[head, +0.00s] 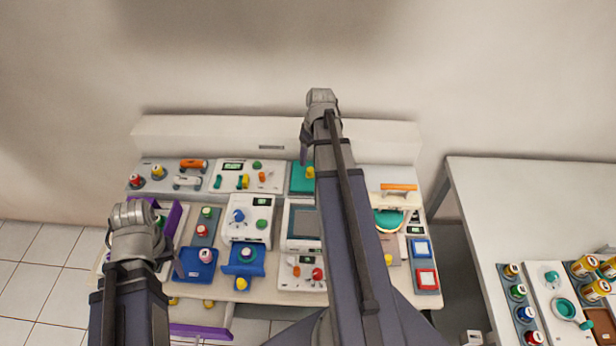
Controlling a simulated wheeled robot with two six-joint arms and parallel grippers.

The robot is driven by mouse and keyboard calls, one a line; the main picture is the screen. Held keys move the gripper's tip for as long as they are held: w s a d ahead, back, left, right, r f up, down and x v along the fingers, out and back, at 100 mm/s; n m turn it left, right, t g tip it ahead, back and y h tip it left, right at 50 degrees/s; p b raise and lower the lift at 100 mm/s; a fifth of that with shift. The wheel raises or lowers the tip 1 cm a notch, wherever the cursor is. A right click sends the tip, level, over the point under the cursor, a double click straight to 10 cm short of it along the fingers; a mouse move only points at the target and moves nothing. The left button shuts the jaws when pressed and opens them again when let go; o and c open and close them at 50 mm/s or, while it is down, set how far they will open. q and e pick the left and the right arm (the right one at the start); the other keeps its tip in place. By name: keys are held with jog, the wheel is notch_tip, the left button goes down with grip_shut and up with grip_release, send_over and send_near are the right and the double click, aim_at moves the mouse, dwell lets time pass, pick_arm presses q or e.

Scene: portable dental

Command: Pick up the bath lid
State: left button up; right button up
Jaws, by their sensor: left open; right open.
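A pale unit with a round teal bath (388,220) stands at the right end of the bench. A pale piece with an orange bar handle (398,187) sits at its back edge and looks like the bath lid; my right arm partly covers this unit's left side. My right gripper (307,150) is open, high over the back middle of the bench, left of the lid, its fingers mostly hidden behind my arm. My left gripper (160,258) is open over the left end of the bench, far from the lid, and partly hidden by its own wrist.
The bench (275,135) is crowded with small panels, coloured knobs and blue trays (195,264). A purple frame (172,225) stands by my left gripper. A second table (530,200) at the right has bottles and a small teal dish (565,308); its back is clear.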

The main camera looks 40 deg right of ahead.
aim_at(310, 170)
jog(key=shift+w+f+b, duration=0.2)
jog(key=shift+f+b, duration=0.4)
jog(key=shift+f, duration=0.4)
notch_tip(310, 170, down, 5)
jog(key=b, duration=0.5)
jog(key=shift+s+f, duration=0.1)
jog(key=shift+f, duration=0.05)
grip_shut()
